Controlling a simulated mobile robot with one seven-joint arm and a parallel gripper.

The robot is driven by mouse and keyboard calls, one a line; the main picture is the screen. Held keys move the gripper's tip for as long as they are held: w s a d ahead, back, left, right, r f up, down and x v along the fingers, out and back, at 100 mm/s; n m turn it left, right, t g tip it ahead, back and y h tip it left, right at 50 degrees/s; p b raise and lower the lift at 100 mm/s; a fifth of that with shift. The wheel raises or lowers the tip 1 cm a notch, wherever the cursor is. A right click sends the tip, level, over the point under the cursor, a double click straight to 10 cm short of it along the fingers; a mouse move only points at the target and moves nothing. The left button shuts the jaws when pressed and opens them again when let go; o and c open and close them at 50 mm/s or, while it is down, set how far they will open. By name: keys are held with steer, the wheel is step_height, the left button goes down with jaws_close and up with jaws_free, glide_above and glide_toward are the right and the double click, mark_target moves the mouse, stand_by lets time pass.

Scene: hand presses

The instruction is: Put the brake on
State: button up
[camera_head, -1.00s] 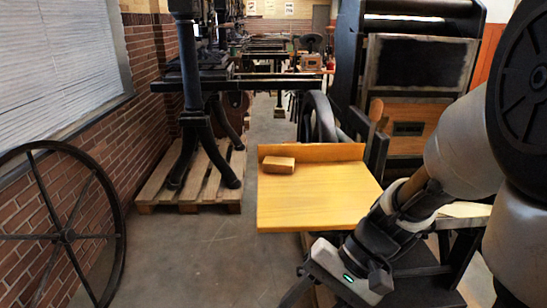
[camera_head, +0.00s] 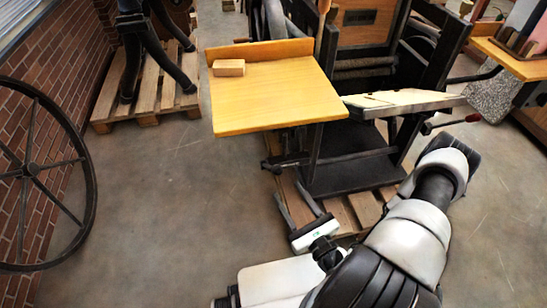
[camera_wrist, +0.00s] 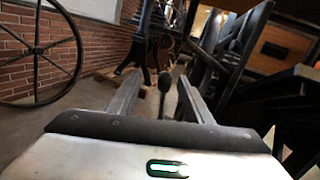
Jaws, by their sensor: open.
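My gripper (camera_head: 288,189) is open and empty, low beside the press (camera_head: 350,165) and below the front of its yellow wooden table. In the wrist view a thin dark lever with a black knob (camera_wrist: 165,82) stands upright. It appears between the open fingers (camera_wrist: 154,82), apart from them and farther off. It looks like the brake lever, but no label shows. In the head view a short dark bar (camera_head: 286,161) sits under the table just ahead of the fingertips; I cannot tell whether it is the same part.
The yellow table (camera_head: 275,100) carries a small wooden block (camera_head: 228,68). A pallet (camera_head: 145,105) lies at the back left, and a large spoked wheel (camera_head: 35,170) stands at the left wall. The floor at left is clear.

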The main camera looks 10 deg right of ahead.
steer(key=w+f, duration=0.1)
steer(key=w, duration=0.4)
steer(key=w+a+m+h+b, duration=0.1)
steer(key=w, duration=0.4)
steer(key=w+f+h+b, duration=0.1)
steer(key=w, duration=0.5)
steer(key=shift+a+f+m, duration=0.25)
steer(key=shift+f+m, duration=0.1)
steer(key=shift+m, duration=0.05)
steer(key=shift+c, duration=0.3)
jaws_close()
